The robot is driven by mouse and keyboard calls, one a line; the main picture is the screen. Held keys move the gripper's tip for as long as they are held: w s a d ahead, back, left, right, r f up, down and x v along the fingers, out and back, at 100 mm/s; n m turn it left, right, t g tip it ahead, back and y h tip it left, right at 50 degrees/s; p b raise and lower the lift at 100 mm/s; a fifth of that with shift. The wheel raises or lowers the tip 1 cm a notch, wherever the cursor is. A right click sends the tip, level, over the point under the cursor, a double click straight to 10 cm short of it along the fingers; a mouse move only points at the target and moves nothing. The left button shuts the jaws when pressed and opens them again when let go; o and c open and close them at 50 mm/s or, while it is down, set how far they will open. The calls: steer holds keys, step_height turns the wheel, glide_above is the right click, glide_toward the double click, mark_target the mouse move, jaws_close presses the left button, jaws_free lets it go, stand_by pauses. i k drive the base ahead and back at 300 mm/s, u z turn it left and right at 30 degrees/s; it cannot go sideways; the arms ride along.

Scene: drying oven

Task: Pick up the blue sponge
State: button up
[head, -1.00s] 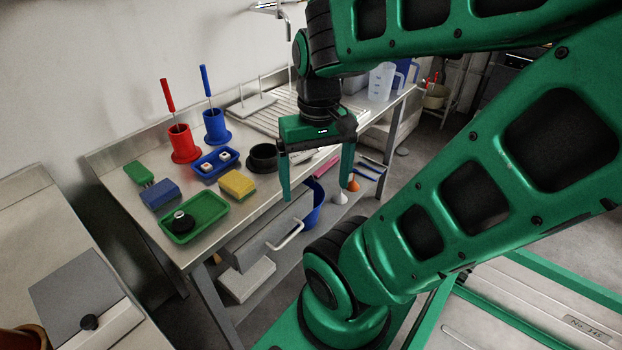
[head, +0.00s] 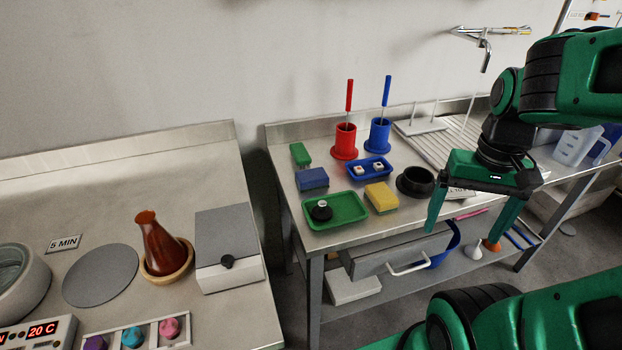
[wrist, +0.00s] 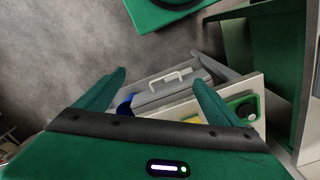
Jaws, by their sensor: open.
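The blue sponge (head: 312,179) lies on the steel table toward its left end in the head view. It is a small dark blue block between a green sponge (head: 300,154) behind it and a green tray (head: 318,222) in front. My gripper (head: 455,232) hangs to the right of the sponge, in front of the table's front edge. Its fingers are wide apart with nothing between them. In the wrist view my gripper (wrist: 160,85) points at the drawer front and floor. I cannot make out the blue sponge in that view.
A yellow sponge (head: 381,197), a blue tray (head: 350,170) with small white-topped items and a black bowl (head: 416,182) stand nearby. A red holder (head: 345,142) and a blue holder (head: 379,134) with upright handles stand behind. A drawer handle (head: 408,268) juts out in front.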

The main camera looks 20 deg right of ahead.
mark_target(314, 179)
steer(key=u, duration=1.65)
steer(key=k, duration=0.85)
steer(key=z, duration=1.3)
steer(key=i, duration=1)
steer(key=u, duration=0.05)
